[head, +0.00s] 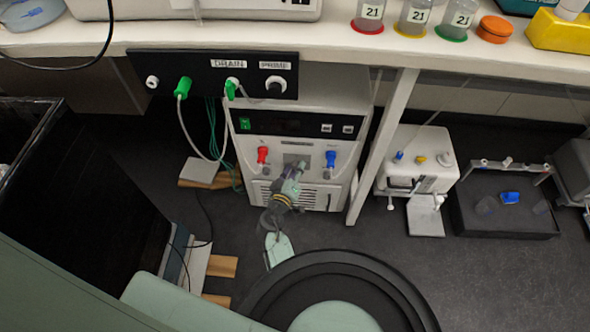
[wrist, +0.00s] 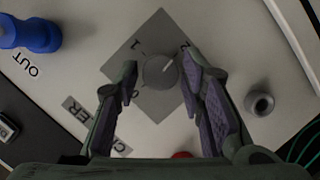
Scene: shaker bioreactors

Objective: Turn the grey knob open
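The grey knob (wrist: 158,72) is round, with a pale pointer line toward the upper right in the wrist view. The plate also shows in part in the head view (head: 297,159), where my arm's end hides the knob. My gripper (wrist: 159,76) is open, with one finger on each side of the knob in the wrist view. Gaps show between the fingers and the knob. I cannot tell how far the fingertips are from the plate.
A blue fitting (head: 330,158) and a red fitting (head: 262,155) flank the plate on the machine (head: 300,112). A metal port (wrist: 259,104) is right of the fingers in the wrist view. The bench (head: 340,45) and its drain panel (head: 213,75) overhang above. Hoses hang at left.

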